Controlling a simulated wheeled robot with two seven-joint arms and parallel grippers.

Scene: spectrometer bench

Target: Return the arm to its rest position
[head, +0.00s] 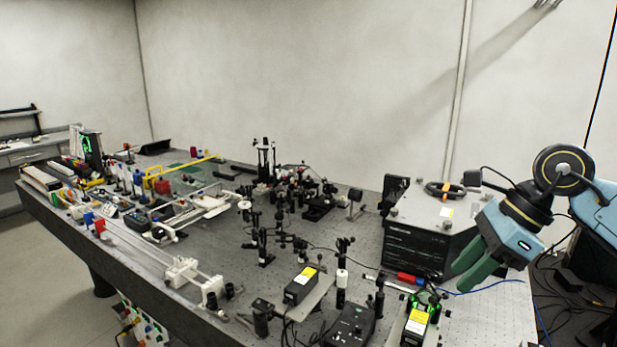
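My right gripper (462,278) shows at the right of the head view, on my blue and black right arm (545,195). Its green fingers point down and left, in front of the right side of the black instrument box (415,245). The two fingers look close together, and I cannot tell whether there is a gap between them. I see nothing clearly held in them. My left gripper and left arm are not in view.
The dark optical table (210,285) carries many posts, mounts and rails. Near the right gripper are a green-lit mount (428,300), a yellow-labelled box (415,325), a red object (408,278) and a blue cable (485,288). Free air lies above the table.

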